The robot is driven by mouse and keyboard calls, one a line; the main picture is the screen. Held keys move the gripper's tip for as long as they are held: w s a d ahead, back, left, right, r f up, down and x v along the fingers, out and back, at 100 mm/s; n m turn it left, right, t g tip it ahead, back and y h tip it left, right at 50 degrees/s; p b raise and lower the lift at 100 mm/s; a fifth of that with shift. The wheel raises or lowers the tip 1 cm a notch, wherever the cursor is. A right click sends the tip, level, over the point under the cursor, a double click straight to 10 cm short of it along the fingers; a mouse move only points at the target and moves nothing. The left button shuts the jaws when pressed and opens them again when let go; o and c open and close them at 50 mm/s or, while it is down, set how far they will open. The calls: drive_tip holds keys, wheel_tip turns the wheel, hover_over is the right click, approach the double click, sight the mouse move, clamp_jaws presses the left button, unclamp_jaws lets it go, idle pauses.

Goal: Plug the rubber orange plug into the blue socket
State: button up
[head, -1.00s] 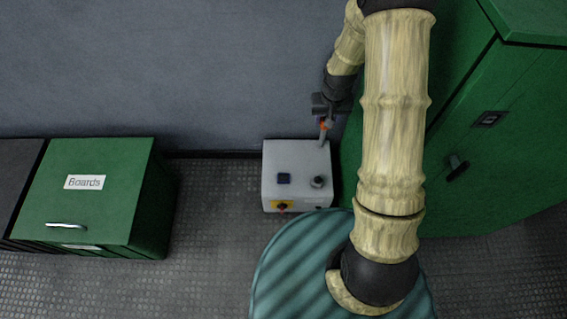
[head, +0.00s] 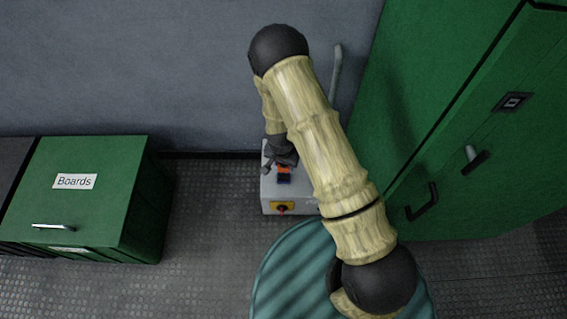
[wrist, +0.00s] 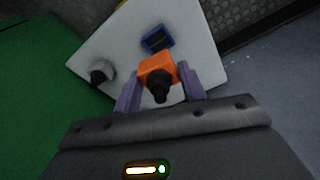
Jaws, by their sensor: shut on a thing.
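The orange plug (wrist: 157,71) has a dark round end towards the camera and sits between the two purple fingers of my gripper (wrist: 159,80), which is shut on it. The blue socket (wrist: 157,39) is on the top face of the white box, just beyond the plug in the wrist view. The plug looks apart from the socket, but the height between them is hard to judge. In the head view, my gripper (head: 284,162) is over the box, with the orange plug (head: 284,169) showing small just above the dark blue socket (head: 285,179).
The white box (head: 270,192) has a yellow plate with a red switch (head: 281,208). A dark knob (wrist: 101,73) stands beside the socket. A grey pole-like piece (head: 335,75) rises behind my arm. A green cabinet (head: 470,130) is right; a green "Boards" drawer unit (head: 75,190) is left.

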sight(284, 176)
drive_tip(key=shift+f, duration=0.1)
drive_tip(key=shift+f+b, duration=2.6)
drive_tip(key=shift+f, duration=0.2)
drive_tip(key=shift+p, duration=0.75)
drive_tip(key=shift+f+b, duration=0.3)
drive_tip(key=shift+f, duration=0.3)
idle(0.5)
drive_tip(key=o, duration=1)
drive_tip(key=shift+r, duration=0.1)
drive_tip(key=r+p, duration=0.2)
drive_tip(key=r, duration=0.3)
drive_tip(key=s+r+p, duration=0.1)
drive_tip(key=r+p, duration=0.2)
drive_tip(key=r, duration=0.3)
drive_tip(key=s+r+p, duration=0.1)
drive_tip(key=r+p, duration=0.1)
drive_tip(key=r, duration=0.4)
drive_tip(key=shift+a+r+p, duration=0.1)
drive_tip(key=shift+a+p, duration=0.25)
drive_tip(key=shift+a, duration=0.05)
